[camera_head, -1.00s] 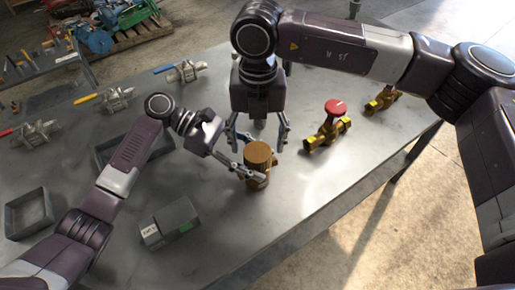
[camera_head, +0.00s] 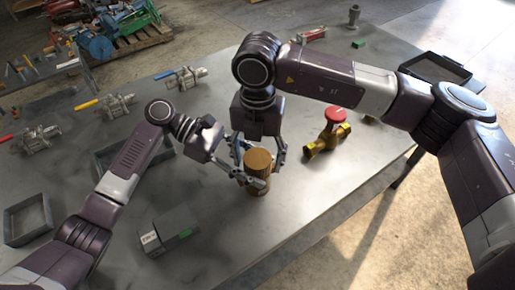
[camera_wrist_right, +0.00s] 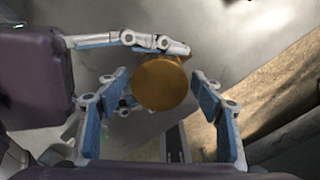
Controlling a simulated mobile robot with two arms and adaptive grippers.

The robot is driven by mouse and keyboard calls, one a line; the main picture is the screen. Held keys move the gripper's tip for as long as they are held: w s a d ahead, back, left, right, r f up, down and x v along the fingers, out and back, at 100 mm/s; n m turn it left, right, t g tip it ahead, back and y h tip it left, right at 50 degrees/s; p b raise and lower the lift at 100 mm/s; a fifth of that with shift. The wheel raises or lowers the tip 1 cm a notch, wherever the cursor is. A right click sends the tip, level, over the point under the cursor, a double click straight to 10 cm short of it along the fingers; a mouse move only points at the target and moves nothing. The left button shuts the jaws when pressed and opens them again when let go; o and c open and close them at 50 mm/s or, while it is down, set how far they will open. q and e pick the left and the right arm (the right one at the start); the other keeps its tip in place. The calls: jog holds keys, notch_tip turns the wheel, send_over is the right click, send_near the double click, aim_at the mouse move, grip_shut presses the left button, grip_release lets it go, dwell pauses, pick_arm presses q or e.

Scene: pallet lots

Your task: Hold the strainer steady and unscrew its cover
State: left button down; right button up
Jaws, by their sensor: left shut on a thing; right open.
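The strainer (camera_head: 257,187) is a bronze-coloured body standing upright on the grey metal table. Its round brown cover (camera_head: 257,160) is on top and also shows in the right wrist view (camera_wrist_right: 160,84). My left gripper (camera_head: 243,178) is shut on the strainer's body from the left, below the cover. In the right wrist view its finger (camera_wrist_right: 165,45) passes beside the cover. My right gripper (camera_head: 259,154) is open, pointing down, with one finger on each side of the cover. In its own wrist view, gaps show between its fingers (camera_wrist_right: 160,84) and the cover.
A brass valve with a red handwheel (camera_head: 327,138) stands to the right. A grey box with a label (camera_head: 168,235) lies at the front left. Empty trays (camera_head: 28,219) and several lever valves (camera_head: 182,77) are on the left. The table's front edge is close to the strainer.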

jog(key=shift+f, duration=0.25)
jog(key=c, duration=1.2)
jog(key=n, duration=0.3)
jog(key=o, duration=1.3)
